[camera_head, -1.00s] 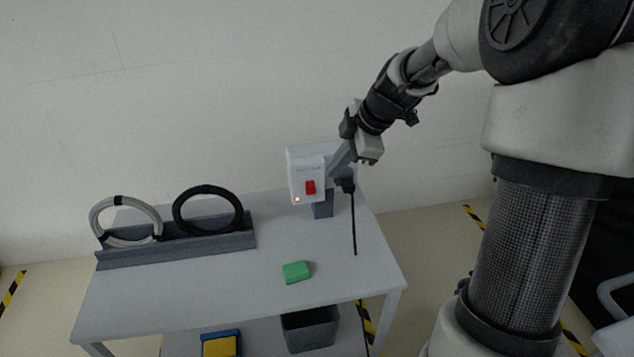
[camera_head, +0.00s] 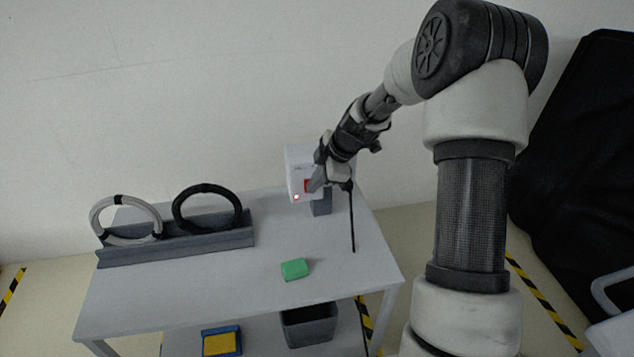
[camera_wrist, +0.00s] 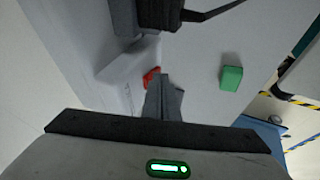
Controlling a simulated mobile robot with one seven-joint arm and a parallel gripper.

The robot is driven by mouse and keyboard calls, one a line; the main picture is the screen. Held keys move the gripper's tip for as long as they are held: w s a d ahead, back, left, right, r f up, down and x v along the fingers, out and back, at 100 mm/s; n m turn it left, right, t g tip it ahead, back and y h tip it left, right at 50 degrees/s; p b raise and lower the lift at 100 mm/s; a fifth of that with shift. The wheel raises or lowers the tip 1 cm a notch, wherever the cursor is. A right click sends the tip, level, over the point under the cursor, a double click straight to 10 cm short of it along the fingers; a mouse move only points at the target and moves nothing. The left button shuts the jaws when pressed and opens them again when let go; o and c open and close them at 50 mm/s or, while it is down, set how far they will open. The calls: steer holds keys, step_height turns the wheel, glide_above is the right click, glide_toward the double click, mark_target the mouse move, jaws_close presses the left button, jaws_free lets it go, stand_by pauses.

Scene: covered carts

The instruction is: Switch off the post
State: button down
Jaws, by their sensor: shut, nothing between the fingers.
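In the wrist view, my fingers (camera_wrist: 163,98) reach toward the red switch (camera_wrist: 151,77) beside the white box (camera_wrist: 124,72). I cannot tell whether the fingertips touch the switch.
A green block (camera_head: 295,269) lies on the table (camera_head: 200,290). A grey rack (camera_head: 180,243) with two cable coils stands left. A grey bin (camera_head: 310,326) and a blue-and-yellow item (camera_head: 221,342) are below.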

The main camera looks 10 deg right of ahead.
stand_by(0.3)
steer(key=b, duration=0.3)
steer(key=shift+w+f, duration=0.1)
steer(key=shift+w, duration=0.1)
steer(key=shift+w+r, duration=0.1)
steer(key=shift+r, duration=0.8)
